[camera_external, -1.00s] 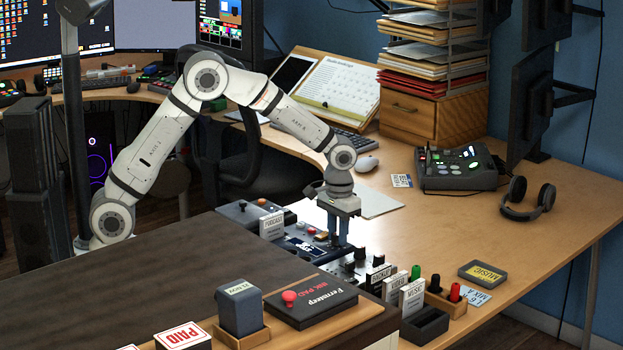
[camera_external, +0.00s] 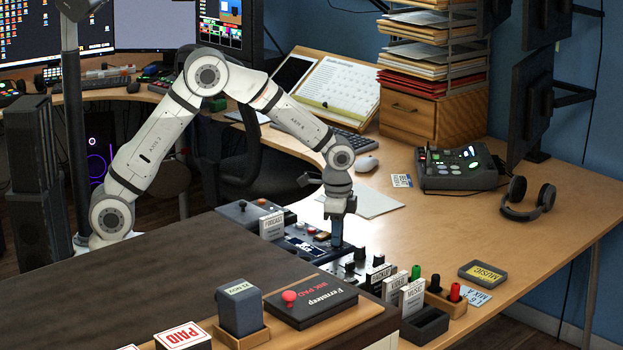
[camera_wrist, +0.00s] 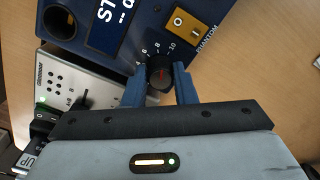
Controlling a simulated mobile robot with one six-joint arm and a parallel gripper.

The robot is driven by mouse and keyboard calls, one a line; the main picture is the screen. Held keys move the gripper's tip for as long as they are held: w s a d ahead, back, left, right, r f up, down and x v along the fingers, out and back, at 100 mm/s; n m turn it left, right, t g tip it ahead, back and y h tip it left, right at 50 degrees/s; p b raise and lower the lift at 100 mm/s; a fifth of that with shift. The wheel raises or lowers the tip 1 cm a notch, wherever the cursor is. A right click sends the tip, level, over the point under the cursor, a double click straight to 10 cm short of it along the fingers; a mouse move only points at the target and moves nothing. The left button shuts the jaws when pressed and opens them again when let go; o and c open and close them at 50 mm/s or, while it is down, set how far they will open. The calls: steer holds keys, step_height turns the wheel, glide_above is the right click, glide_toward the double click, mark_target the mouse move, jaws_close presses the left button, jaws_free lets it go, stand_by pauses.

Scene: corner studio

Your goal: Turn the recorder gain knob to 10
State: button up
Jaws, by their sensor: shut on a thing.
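The recorder is a dark blue box (camera_wrist: 140,30) in the wrist view, with a lit display at its upper left. Its gain knob (camera_wrist: 160,74) is black and round, with a reddish pointer mark. White numbers 4, 6, 8 and 10 arc around the far side of the knob. Which number the mark faces is too small to tell. My gripper (camera_wrist: 161,86) is shut on the knob, with one blue finger on each side. In the external view, my gripper (camera_external: 337,242) points down among the desk devices and hides the knob.
A yellow phantom switch (camera_wrist: 191,22) sits right of the knob. A silver device (camera_wrist: 60,70) with a small lever lies close on the left. In the external view, labelled cards (camera_external: 412,294) stand nearby at the right, and a black pad (camera_external: 310,302) lies in front.

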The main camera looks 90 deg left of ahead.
steer(key=shift+m, duration=1.9)
steer(key=o, duration=1)
step_height(320, 180, up, 8)
steer(key=shift+d+f, duration=0.1)
